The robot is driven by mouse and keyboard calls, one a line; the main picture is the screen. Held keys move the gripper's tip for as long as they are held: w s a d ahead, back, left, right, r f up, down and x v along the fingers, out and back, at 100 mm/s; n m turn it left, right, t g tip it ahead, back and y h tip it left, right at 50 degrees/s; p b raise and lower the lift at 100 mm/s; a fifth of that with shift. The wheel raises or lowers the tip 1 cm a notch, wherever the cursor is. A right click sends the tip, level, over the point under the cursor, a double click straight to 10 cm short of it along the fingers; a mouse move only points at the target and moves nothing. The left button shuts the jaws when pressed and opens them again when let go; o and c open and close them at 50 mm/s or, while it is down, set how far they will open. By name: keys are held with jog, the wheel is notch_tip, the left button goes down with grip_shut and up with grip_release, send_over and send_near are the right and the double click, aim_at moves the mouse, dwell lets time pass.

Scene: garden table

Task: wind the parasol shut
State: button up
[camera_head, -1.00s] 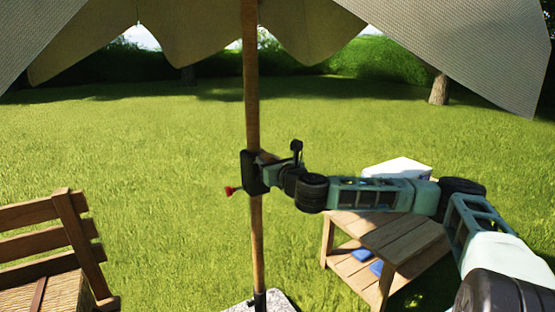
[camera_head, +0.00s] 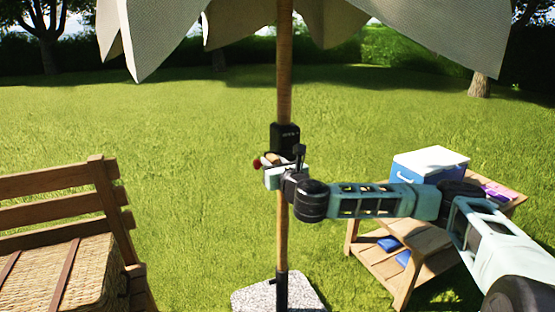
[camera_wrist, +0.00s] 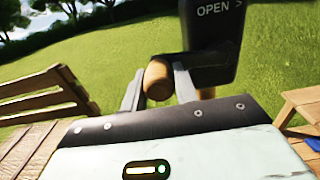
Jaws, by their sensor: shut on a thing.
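The parasol's pale canopy (camera_head: 340,25) hangs in steep folds, partly closed, at the top of the head view; its top is out of frame. Its wooden pole (camera_head: 284,85) stands upright in a stone base (camera_head: 255,294). A black crank housing (camera_head: 285,136) sits on the pole; in the wrist view the housing (camera_wrist: 212,35) reads "OPEN >".
A wooden chair with a wicker basket (camera_head: 70,280) stands at the left. A wooden side table (camera_head: 430,250) at the right carries a blue and white cool box (camera_head: 430,165), with blue items on its lower shelf. Open lawn lies behind the pole.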

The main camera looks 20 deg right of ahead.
jog(key=d+f+b, duration=0.7)
jog(key=d+f, duration=0.1)
jog(key=f, duration=0.1)
jog(key=shift+w+d+f, duration=0.2)
jog(key=shift+d+f, duration=0.05)
jog(key=shift+f, duration=0.15)
jog(key=o, duration=1)
jog(key=shift+o, duration=0.2)
jog(key=shift+r, duration=0.1)
jog(key=s, duration=1)
jog(key=shift+d, duration=0.1)
